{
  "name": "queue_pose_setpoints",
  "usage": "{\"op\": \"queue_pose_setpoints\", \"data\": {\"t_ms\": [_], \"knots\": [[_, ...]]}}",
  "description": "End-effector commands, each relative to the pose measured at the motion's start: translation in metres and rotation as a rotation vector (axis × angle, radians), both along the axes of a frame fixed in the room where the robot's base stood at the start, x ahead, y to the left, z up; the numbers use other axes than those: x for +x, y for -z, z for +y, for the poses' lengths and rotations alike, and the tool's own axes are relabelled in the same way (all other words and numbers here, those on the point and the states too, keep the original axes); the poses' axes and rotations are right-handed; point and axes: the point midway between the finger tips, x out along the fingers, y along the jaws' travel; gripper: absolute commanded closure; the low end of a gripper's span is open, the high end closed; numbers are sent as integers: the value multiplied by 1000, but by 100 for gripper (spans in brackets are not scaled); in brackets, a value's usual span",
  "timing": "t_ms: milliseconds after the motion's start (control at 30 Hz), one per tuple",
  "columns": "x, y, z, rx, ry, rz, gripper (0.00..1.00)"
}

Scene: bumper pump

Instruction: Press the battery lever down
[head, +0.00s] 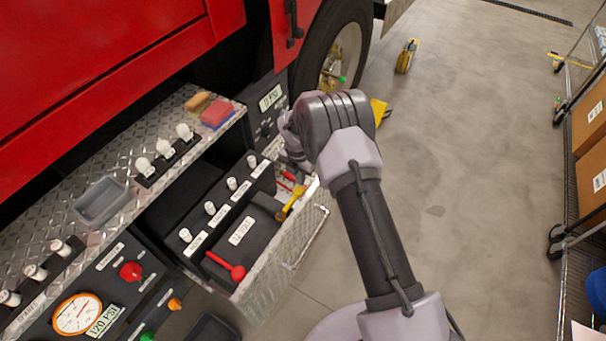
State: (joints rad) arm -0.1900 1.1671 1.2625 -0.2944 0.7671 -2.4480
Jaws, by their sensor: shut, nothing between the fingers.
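The box's white label is too small to read, so I cannot confirm that this is the battery lever. A yellow-handled tool (291,203) and a small red item (287,176) are behind it to the right. My gripper (296,163) is partly hidden by my own wrist, above the drawer's far right end. It is shut and empty, apart from the red lever, up and to its right.
The drawer's diamond-plate wall (272,265) runs along its right side. A row of white knobs (210,208) stands left of the box. A shelf (130,205) holds a grey tray (101,201) and sponges (216,114).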

Motion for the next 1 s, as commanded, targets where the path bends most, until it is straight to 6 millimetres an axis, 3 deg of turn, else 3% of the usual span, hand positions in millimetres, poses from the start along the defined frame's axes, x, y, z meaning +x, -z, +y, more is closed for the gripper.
{"op": "queue_pose_setpoints", "data": {"t_ms": [400,1000], "knots": [[3,22,-3,0,0,-1,100],[3,26,-3,0,-1,1,100]]}}
